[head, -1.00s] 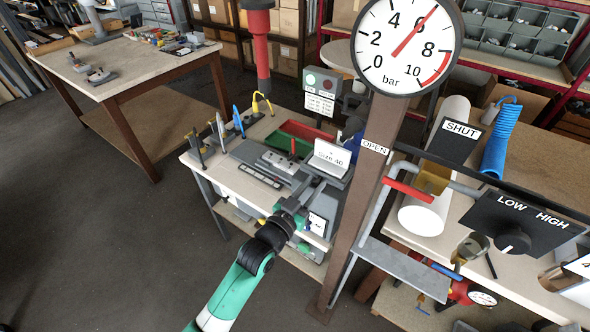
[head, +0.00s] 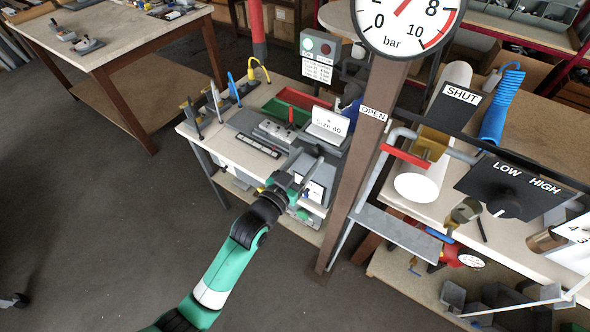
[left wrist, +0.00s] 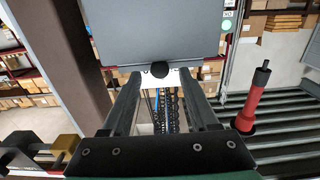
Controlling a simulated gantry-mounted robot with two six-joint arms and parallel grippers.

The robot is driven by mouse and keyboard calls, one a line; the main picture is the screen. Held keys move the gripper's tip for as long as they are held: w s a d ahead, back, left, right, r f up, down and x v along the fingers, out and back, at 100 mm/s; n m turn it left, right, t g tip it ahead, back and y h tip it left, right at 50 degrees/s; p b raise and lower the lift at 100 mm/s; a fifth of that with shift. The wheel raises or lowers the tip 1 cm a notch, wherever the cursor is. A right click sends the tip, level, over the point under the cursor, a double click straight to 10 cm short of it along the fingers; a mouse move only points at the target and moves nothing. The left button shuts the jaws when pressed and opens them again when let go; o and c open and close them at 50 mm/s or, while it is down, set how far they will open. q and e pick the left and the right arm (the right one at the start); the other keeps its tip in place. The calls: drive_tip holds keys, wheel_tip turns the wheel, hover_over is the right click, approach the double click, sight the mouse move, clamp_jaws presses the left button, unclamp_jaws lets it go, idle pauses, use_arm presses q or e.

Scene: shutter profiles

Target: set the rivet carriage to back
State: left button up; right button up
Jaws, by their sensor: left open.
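I cannot tell for sure which part is the rivet carriage. My left gripper (head: 304,170) is open in front of this fixture, at the bench's front side, and its fingers hide part of it. In the left wrist view, a flat grey plate (left wrist: 155,32) with a black knob (left wrist: 159,70) shows beyond and between the two spread fingers (left wrist: 156,98). The fingers hold nothing that I can see. My right gripper is not in view.
A brown post (head: 364,160) with the gauge (head: 408,22) stands just right of my left gripper. Green and red trays (head: 303,100) lie at the bench's back, upright tools (head: 216,100) at its left. A red-handled pipe (head: 404,155) is right of the post.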

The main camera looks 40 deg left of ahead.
use_arm(q)
drive_tip(key=s+d+p, duration=0.1)
drive_tip(key=s, duration=0.8)
drive_tip(key=shift+s, duration=0.4)
drive_tip(key=shift+d+r, duration=0.1)
